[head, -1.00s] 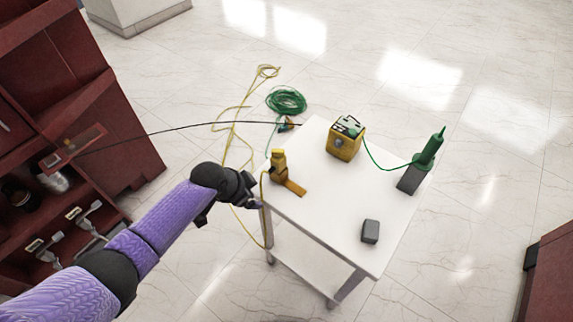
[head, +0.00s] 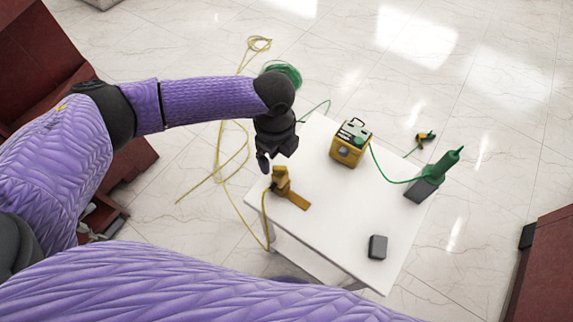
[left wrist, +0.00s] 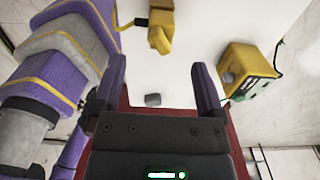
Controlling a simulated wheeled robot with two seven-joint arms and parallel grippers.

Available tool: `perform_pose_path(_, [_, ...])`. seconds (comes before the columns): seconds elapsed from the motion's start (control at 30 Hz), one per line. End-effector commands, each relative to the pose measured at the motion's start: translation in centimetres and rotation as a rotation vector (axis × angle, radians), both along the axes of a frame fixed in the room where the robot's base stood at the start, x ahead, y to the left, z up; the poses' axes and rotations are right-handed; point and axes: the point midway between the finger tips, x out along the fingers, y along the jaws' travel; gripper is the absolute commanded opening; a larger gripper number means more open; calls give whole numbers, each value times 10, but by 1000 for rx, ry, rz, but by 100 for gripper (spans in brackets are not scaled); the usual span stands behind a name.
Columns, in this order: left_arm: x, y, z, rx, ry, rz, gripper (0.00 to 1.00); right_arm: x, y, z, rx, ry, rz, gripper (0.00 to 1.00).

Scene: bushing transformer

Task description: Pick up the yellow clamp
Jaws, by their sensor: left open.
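The yellow clamp (head: 281,184) stands near the left edge of the white table, with a flat orange-yellow piece reaching to the right from its foot and a yellow cable hanging from it. It also shows at the top of the left wrist view (left wrist: 161,38). My left gripper (head: 273,161) is open and empty just behind and above the clamp, apparently not touching it. Its two fingers (left wrist: 160,72) stand wide apart in the wrist view, with the clamp beyond them. My right gripper is not in view.
The white table (head: 320,245) also bears a yellow box (head: 350,143), a green bushing on a grey block (head: 430,176) and a small grey block (head: 377,247). Yellow cable (head: 221,150) and a green coil (head: 284,73) lie on the floor. A red cabinet (head: 545,250) stands right.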

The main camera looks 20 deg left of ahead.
Motion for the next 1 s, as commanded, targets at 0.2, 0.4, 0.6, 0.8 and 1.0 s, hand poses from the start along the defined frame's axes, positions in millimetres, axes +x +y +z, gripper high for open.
perform_pose_path(0.2, [0, -1, -51, 0, 4, 2, 91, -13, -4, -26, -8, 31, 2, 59])
perform_pose_path(0.4, [5, -1, -91, -2, 2, 3, 91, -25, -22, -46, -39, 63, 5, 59])
perform_pose_path(0.6, [5, -1, -95, -2, 0, 4, 91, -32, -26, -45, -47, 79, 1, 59])
perform_pose_path(0.8, [5, -1, -94, -2, 0, 4, 68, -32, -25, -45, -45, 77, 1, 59])
perform_pose_path(1.0, [5, -1, -94, -3, 0, 4, 26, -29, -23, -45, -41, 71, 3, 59])
